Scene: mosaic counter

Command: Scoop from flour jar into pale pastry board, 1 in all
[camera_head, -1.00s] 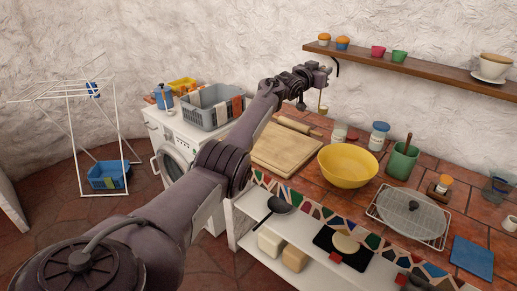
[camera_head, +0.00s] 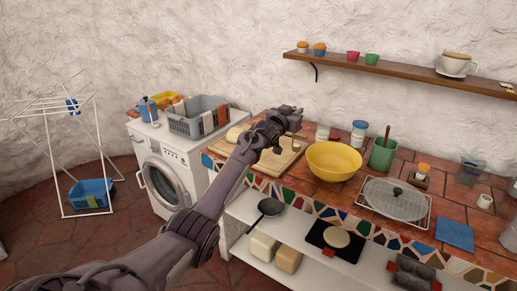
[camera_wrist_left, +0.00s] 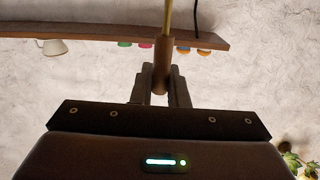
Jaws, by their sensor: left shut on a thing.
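The pale pastry board (camera_head: 285,163) lies on the tiled counter, left of the yellow bowl. My left gripper (camera_head: 292,118) is above the board in the head view, shut on the scoop. The scoop's brown handle (camera_wrist_left: 161,66) stands between the fingers in the wrist view, with a thin yellowish shaft beyond it. The scoop's small head (camera_head: 297,146) hangs low over the board; its contents cannot be made out. A pale jar with a blue lid (camera_head: 358,133) and a smaller pale jar (camera_head: 322,133) stand behind the bowl; I cannot tell which holds flour. My right gripper is not in view.
The yellow bowl (camera_head: 333,161) stands close right of the board, with a green crock (camera_head: 382,154) beyond it. A wall shelf (camera_head: 400,72) with cups runs above the counter.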

